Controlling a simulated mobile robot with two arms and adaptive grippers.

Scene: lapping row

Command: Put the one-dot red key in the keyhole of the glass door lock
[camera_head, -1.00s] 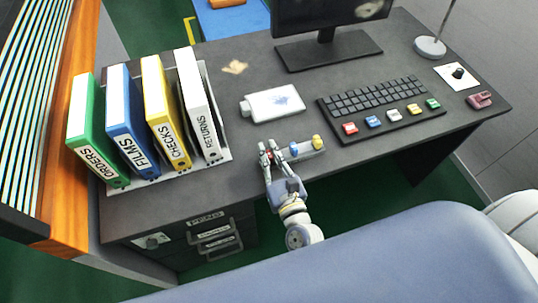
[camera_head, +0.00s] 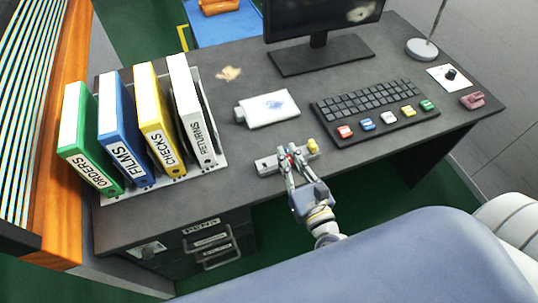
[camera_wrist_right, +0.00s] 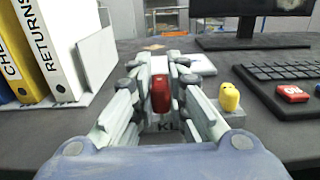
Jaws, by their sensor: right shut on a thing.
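My right gripper (camera_head: 290,156) is shut on a red key (camera_wrist_right: 160,92), which sits between its fingertips in the right wrist view. Any dot on the key is too small to make out. The gripper is at the small grey key rack (camera_head: 267,164) at the desk's front edge. The left end of the rack is bare. A yellow key (camera_head: 312,145) stands at its right end and also shows in the wrist view (camera_wrist_right: 229,97). No blue key shows now; my gripper covers the rack's middle. The glass door lock and my left gripper are not in view.
Binders (camera_head: 139,124) stand in a rack on the left of the desk (camera_head: 235,190). A white box-like item (camera_head: 270,109) lies behind the key rack. The keyboard (camera_head: 372,108) and monitor (camera_head: 320,22) are to the right and back. Drawers (camera_head: 212,248) are below the desk.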

